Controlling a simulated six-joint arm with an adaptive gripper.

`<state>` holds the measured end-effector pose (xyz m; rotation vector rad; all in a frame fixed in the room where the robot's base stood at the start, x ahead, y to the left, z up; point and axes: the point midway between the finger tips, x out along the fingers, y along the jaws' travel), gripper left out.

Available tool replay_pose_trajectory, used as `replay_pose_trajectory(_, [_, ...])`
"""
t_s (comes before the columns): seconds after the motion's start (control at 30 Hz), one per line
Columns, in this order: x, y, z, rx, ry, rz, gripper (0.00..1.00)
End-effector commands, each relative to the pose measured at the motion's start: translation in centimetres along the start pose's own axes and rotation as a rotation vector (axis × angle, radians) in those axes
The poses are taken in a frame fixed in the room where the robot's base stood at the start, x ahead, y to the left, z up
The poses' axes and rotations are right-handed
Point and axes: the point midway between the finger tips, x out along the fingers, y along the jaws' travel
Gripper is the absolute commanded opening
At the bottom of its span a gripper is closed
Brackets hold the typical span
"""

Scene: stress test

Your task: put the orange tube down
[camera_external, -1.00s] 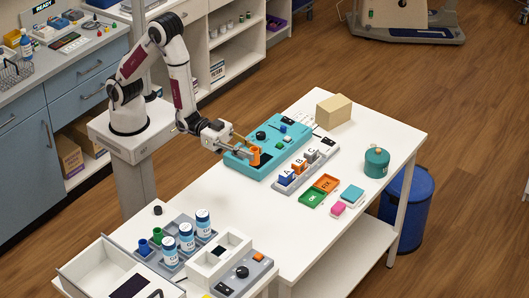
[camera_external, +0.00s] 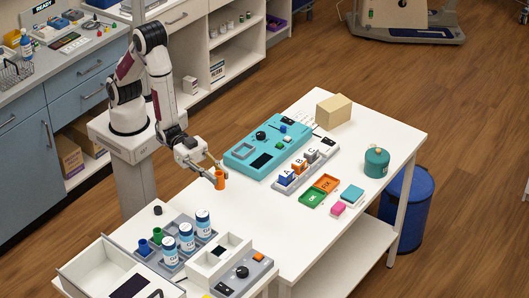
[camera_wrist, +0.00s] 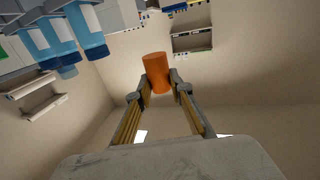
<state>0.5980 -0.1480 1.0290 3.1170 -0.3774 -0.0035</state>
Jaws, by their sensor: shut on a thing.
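The orange tube (camera_external: 220,179) is between the fingertips of my gripper (camera_external: 216,174), over the white table to the left of the teal device. In the wrist view the tube (camera_wrist: 157,72) is held between the two fingertips (camera_wrist: 160,86) of my gripper, which are shut on it. The tube looks about upright in the outside view. I cannot tell whether its lower end touches the table.
The teal device (camera_external: 240,155) lies right of my gripper. A grey rack (camera_external: 186,240) with white-and-blue bottles and small blue and green tubes stands at the front left. A white box (camera_external: 205,262) is beside it. The white table (camera_external: 245,212) is bare around the orange tube.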

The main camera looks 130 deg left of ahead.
Motion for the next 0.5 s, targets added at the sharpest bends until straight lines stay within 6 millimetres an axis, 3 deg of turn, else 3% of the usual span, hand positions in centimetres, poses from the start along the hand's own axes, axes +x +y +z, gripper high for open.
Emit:
replay_pose_trajectory(0.1, [0.1,3.2,0.1,-0.002,0.002,0.044,0.06])
replay_pose_trajectory(0.5, [-0.5,12.7,0.2,-0.004,0.007,0.158,0.06])
